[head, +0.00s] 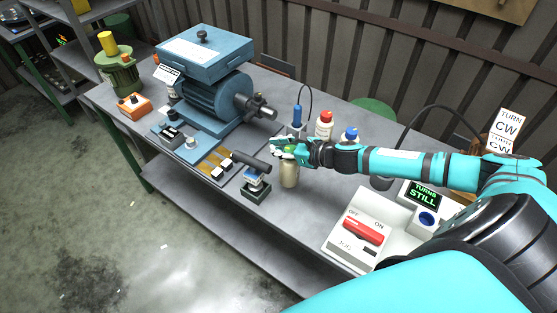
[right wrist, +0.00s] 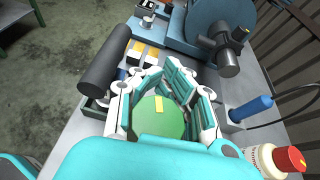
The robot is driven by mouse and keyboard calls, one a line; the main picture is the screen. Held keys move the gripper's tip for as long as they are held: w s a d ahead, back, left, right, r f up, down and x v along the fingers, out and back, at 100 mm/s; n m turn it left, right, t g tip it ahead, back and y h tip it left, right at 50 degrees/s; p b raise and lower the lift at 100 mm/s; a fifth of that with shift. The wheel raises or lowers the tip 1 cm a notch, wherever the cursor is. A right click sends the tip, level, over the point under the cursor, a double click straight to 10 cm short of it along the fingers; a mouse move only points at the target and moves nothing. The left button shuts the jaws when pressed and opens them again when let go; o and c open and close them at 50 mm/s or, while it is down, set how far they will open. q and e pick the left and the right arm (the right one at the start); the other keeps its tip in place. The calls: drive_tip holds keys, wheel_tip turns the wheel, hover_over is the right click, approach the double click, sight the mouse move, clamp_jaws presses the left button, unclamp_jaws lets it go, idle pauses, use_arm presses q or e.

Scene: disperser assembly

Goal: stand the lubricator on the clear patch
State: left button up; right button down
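The lubricator, which I take to be the pale, beige-bodied vessel (head: 289,174) with a green top, is upright at mid-bench in the head view. Its round green top with a yellow mark (right wrist: 160,120) shows in the right wrist view. My right gripper (head: 287,150) has its fingers closed around the top, with pads against both sides. Whether its base touches the bench is hard to tell. No marked clear patch is distinct; bare grey bench top (head: 305,212) lies in front of the lubricator. My left gripper is not in view.
A dark cylinder on a small stand (head: 256,187) is close left of the lubricator. Red-capped (head: 324,126) and blue-capped (head: 349,137) bottles stand behind. A blue motor unit (head: 212,95) is further left. A red-switch box (head: 363,231) and a screen (head: 424,194) stand to the right.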

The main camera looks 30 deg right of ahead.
wheel_tip(320, 180, down, 5)
drive_tip(key=shift+w+r+p, duration=0.1)
drive_tip(key=shift+r+p, duration=0.1)
drive_tip(key=shift+p, duration=0.1)
drive_tip(key=c, duration=2)
unclamp_jaws()
drive_tip(key=shift+f, duration=0.15)
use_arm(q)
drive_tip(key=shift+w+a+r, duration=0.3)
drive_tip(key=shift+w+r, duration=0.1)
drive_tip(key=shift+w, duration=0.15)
use_arm(e)
drive_tip(key=o, duration=0.6)
drive_tip(key=shift+c, duration=0.2)
